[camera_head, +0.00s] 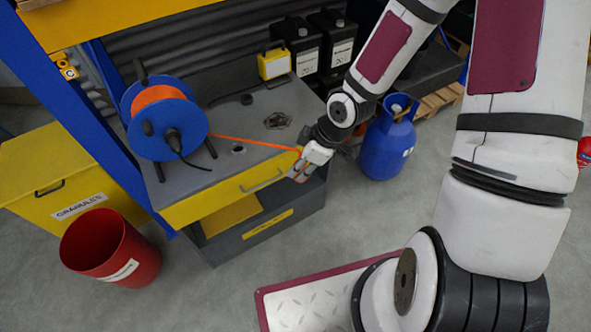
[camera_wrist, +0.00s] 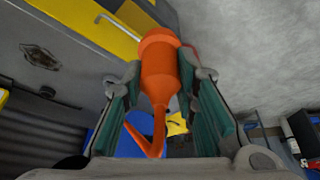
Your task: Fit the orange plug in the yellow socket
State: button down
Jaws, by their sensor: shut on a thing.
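My gripper (camera_head: 300,173) is beside the front right corner of the grey-topped bench, in front of its yellow drawer edge. It is shut on the orange plug (camera_wrist: 160,70), which sits between both finger pads in the wrist view. The plug's wide end points up in that view; a thin orange tail leaves its narrow end. An orange cord runs from the reel (camera_head: 162,118) to my gripper. A small yellow fitting (camera_head: 68,72) on the blue upright at far left looks like the yellow socket; it is well away from the plug. I cannot make out the socket in the wrist view.
A blue gas cylinder (camera_head: 388,142) stands close to the right of my gripper. A red bin (camera_head: 108,246) and yellow granules box (camera_head: 50,165) stand at left. Floor in front is clear.

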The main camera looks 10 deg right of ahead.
jog(key=w+d+r+p, duration=0.1)
jog(key=w+d+r, duration=0.1)
jog(key=w+d, duration=0.2)
jog(key=shift+d+r+p, duration=0.3)
jog(key=shift+d+r, duration=0.05)
jog(key=shift+d, duration=1.55)
jog(key=shift+w+d, duration=0.1)
jog(key=shift+d, duration=0.05)
jog(key=w+d+r, duration=0.3)
jog(key=w+d, duration=0.1)
jog(key=d, duration=0.4)
jog(key=w+d+r+b, duration=0.1)
jog(key=w+d+r, duration=0.2)
jog(key=d, duration=0.5)
jog(key=shift+w+d, duration=0.35)
jog(key=shift+w, duration=0.5)
dwell(0.4)
jog(key=shift+w+d, duration=0.1)
jog(key=w+d+r+b, duration=0.2)
jog(key=w+d+b, duration=0.2)
jog(key=d, duration=0.4)
jog(key=w+d+r+b, duration=0.3)
jog(key=w+d+b, duration=0.1)
jog(key=d, duration=0.4)
jog(key=shift+w+d+r, duration=0.35)
dwell(1.5)
